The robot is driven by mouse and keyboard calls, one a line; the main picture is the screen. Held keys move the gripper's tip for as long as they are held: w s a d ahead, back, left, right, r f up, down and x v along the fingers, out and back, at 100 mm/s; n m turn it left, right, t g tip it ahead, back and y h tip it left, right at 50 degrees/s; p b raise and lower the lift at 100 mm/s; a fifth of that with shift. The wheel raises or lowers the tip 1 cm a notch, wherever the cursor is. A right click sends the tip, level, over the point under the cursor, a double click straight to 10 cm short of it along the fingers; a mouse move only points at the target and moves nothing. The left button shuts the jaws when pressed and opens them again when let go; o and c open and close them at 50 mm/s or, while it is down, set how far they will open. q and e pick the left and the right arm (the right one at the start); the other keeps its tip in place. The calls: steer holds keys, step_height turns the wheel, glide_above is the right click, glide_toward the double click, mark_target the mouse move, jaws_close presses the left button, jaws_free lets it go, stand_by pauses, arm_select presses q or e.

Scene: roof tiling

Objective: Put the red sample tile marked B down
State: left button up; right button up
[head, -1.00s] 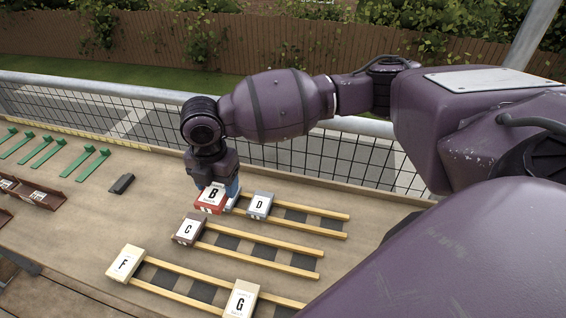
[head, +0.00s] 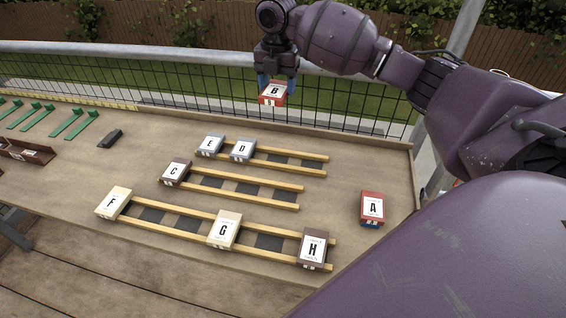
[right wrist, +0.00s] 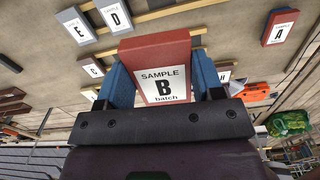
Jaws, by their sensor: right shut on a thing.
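The red sample tile marked B (head: 272,94) is held in the air near the back of the table, in front of the mesh railing. My right gripper (head: 277,82) is shut on it, with a blue finger on each side. In the right wrist view the tile (right wrist: 160,48) sits between the blue fingers (right wrist: 163,85), its label facing the camera. The red tile A (head: 372,208) lies on the table at the right. My left gripper is not in view.
Grey tiles E (head: 210,146) and D (head: 243,151) lie on the back wooden rails. Tile C (head: 174,172) is on the middle rails. Tiles F (head: 113,203), G (head: 224,230) and H (head: 313,249) are on the front rails. Bare table surrounds tile A.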

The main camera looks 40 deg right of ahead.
steer(key=shift+n, duration=0.3)
steer(key=shift+w+d+f, duration=0.1)
steer(key=shift+w+f, duration=0.05)
steer(key=shift+f, duration=0.35)
steer(key=shift+w+d+f, duration=0.1)
steer(key=shift+w+f, duration=0.05)
steer(key=shift+f, duration=0.35)
step_height(320, 180, down, 18)
steer(key=b, duration=0.3)
steer(key=shift+s+a+r, duration=0.1)
steer(key=shift+r, duration=0.1)
steer(key=shift+f, duration=0.4)
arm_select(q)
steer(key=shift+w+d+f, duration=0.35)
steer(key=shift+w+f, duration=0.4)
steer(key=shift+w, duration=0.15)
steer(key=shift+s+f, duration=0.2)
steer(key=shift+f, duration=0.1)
arm_select(e)
steer(key=shift+f, duration=0.35)
